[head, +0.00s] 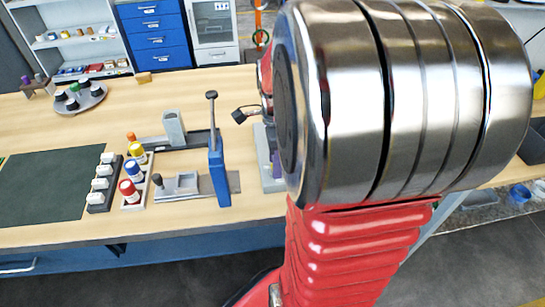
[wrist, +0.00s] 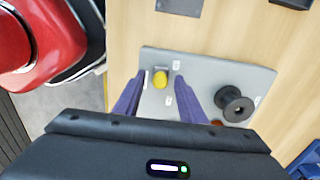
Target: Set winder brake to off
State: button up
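An orange-red part (wrist: 217,122) is partly hidden by my right finger. Which part is the winder brake, and its setting, I cannot tell. In the head view my arm hides most of the panel (head: 268,178); a purple finger (head: 275,164) shows beside the arm.
In the head view a blue upright lever stand (head: 218,168) stands left of the panel. Small colour-capped bottles (head: 133,172), a dark mat (head: 50,188) and a round tray (head: 80,98) lie farther left. The table behind the stand is largely clear.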

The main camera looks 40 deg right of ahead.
jog(key=shift+c, duration=0.2)
grip_shut()
dwell(0.4)
